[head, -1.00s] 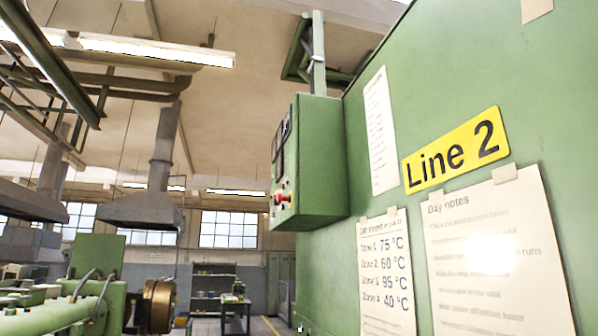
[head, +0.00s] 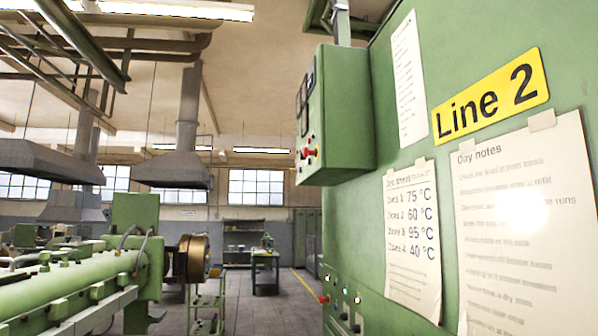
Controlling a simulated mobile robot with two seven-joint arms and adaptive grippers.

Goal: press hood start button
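A green control box (head: 338,112) is mounted on the side of the large green cabinet. Its narrow front face, seen at a steep angle, carries red buttons (head: 309,153) near the bottom and dark gauges above. A lower panel on the cabinet (head: 340,302) has a red knob (head: 323,298) and several small light buttons. A grey extraction hood (head: 172,171) hangs at the left, with another hood (head: 45,160) farther left. I cannot read any label that marks a hood start button. Neither of my grippers is in view.
A yellow "Line 2" sign (head: 490,95) and paper notes (head: 411,240) are on the cabinet. A green extruder (head: 75,290) fills the lower left.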

